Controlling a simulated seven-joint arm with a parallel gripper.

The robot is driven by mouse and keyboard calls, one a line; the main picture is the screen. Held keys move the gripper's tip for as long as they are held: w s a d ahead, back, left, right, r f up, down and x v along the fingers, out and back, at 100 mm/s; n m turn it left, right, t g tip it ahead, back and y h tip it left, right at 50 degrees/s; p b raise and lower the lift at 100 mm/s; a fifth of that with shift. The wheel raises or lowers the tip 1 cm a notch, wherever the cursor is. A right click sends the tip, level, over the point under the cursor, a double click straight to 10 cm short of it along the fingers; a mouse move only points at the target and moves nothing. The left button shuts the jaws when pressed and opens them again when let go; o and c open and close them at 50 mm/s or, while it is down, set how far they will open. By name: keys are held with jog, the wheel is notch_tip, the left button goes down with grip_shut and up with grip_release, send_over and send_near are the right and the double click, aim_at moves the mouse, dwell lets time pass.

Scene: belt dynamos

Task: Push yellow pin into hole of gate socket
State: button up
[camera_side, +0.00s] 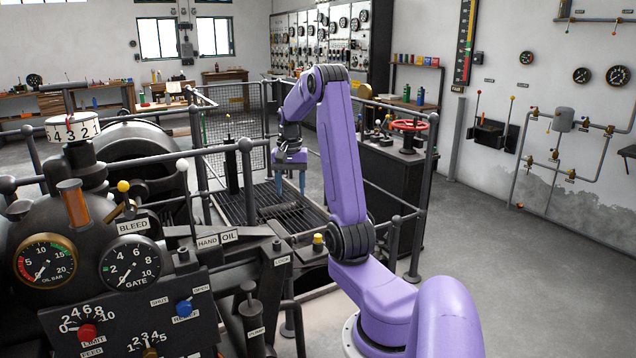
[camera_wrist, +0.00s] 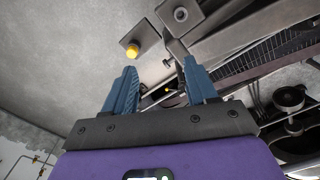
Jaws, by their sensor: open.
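My gripper (camera_side: 290,183) is open and empty, with its blue fingers pointing down above the floor grating, in the side view. In the wrist view, my gripper (camera_wrist: 160,70) shows two blue fingers well apart with nothing between them. A yellow-topped pin (camera_side: 318,240) stands on a dark base beside the LOCK label, nearer the camera than my gripper. In the wrist view, a yellow knob (camera_wrist: 132,50) on a small square plate lies beyond the left fingertip.
Grey railings (camera_side: 246,180) stand left of my gripper. A dark cabinet with a red handwheel (camera_side: 408,125) stands to the right. The machine with the GATE gauge (camera_side: 130,262) and HAND OIL label fills the left foreground.

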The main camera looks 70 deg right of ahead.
aim_at(318, 235)
jog(key=s+d+m, duration=0.3)
jog(key=s+d, duration=0.3)
notch_tip(318, 235, down, 18)
jog(key=shift+s+r, duration=0.1)
jog(key=shift+s, duration=0.05)
dwell(0.3)
grip_shut()
jog(key=shift+r, duration=2.25)
jog(key=w+a+r, duration=0.9)
jog(key=w+a, duration=0.1)
jog(key=shift+r, duration=0.15)
